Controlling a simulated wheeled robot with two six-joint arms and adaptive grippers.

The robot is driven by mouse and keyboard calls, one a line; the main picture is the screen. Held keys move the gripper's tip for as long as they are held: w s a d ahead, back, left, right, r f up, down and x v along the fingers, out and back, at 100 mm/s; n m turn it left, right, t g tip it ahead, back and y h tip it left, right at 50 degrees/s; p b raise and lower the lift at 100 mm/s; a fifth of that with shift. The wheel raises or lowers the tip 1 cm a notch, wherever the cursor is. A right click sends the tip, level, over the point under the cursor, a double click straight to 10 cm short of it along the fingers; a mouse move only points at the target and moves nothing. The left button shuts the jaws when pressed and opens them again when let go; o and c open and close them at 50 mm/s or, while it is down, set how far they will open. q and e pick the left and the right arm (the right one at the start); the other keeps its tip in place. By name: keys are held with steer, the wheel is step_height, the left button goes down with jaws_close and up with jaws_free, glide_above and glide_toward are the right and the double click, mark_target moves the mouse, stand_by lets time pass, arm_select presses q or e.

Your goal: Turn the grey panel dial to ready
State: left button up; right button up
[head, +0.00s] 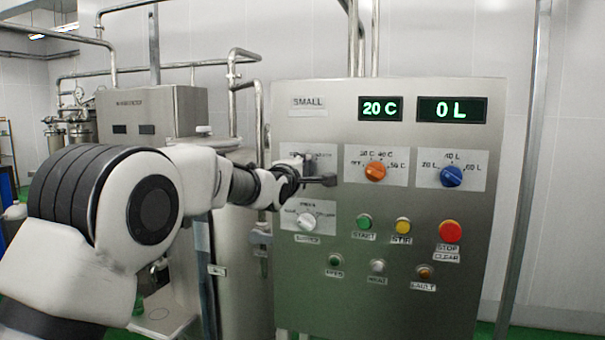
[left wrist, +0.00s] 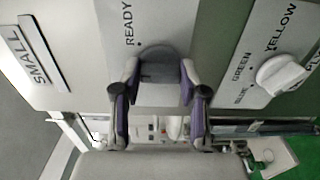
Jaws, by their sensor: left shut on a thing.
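The grey dial (left wrist: 160,66) shows in the left wrist view between my gripper's fingers, below the word READY on its white label plate. In the head view my gripper covers the dial, and only parts of its plate (head: 326,160) show at the panel's upper left. My left gripper (head: 318,180) is at the panel face. In the left wrist view its two fingers (left wrist: 160,84) are shut on the dial, one on each side. Which mark the dial points to cannot be told. My right gripper is not in view.
An orange dial (head: 375,171), a blue dial (head: 451,176) and a white dial (head: 306,220) sit close by on the steel panel (head: 400,300). Below are several buttons, including a red stop button (head: 450,231). Displays read 20 C and 0 L. Tanks and pipes stand left.

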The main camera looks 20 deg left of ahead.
arm_select(q)
steer(key=m, duration=0.3)
steer(key=m+b, duration=0.1)
steer(key=m, duration=0.2)
steer(key=m+b, duration=0.1)
steer(key=m, duration=0.1)
steer(key=shift+r+m, duration=0.3)
steer(key=shift+m, duration=0.1)
steer(key=o, duration=1.1)
steer(key=shift+f, duration=0.1)
steer(key=shift+o, duration=0.2)
steer(key=shift+w+d+f, duration=0.1)
steer(key=shift+w+f, duration=0.1)
steer(key=s, duration=1.1)
steer(key=shift+s+a, duration=0.25)
steer(key=shift+s, duration=0.15)
